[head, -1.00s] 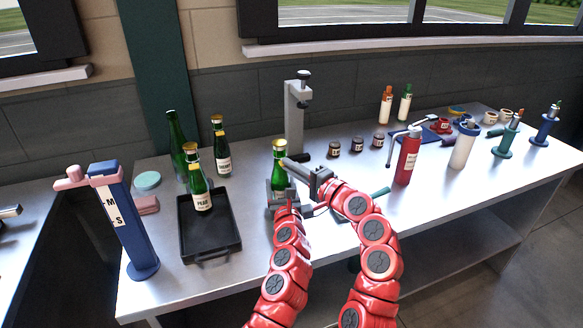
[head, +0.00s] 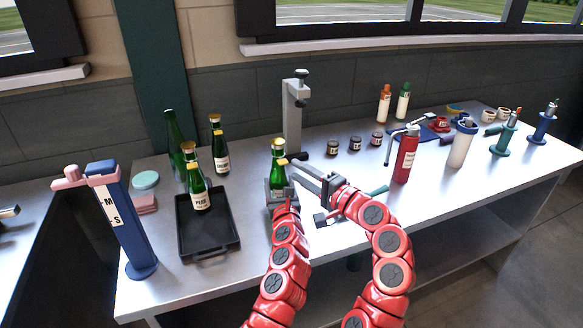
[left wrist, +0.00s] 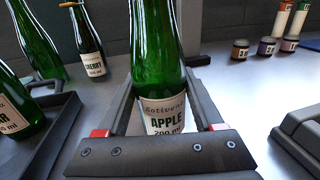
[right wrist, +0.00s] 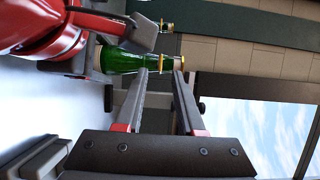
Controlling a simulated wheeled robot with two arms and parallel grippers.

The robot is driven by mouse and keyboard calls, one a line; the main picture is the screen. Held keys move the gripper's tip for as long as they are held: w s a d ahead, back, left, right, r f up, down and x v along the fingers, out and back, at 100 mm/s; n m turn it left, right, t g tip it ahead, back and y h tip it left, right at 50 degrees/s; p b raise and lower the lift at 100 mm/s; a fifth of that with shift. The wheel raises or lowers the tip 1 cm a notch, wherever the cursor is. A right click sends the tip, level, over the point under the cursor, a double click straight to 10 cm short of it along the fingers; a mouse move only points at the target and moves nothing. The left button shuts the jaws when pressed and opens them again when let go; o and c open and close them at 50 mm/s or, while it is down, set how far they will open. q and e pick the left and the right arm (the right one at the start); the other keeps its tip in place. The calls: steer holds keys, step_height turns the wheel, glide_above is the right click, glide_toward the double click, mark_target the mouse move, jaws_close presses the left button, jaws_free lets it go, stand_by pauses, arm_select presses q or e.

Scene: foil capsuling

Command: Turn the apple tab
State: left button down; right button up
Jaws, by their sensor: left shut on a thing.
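The green apple bottle (head: 279,152) stands upright at the middle of the bench, with a gold foil top. The left wrist view shows its APPLE label (left wrist: 163,116) between the fingers of my left gripper (head: 280,189), which is shut on the bottle's lower body. My right gripper (head: 299,171) is open and empty to the right of the neck. In the right wrist view, the bottle's neck and gold foil (right wrist: 162,65) appear sideways near the spread fingertips (right wrist: 160,72). I cannot make out the tab on the foil.
A grey press stand (head: 294,115) is behind the bottle. A black tray (head: 208,240) at left holds a pear bottle (head: 199,188); other green bottles stand beyond it. Small jars (head: 355,144) and a red bottle (head: 405,158) are at right.

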steer(key=v, duration=0.8)
arm_select(q)
jaws_free()
steer(key=shift+s, duration=0.1)
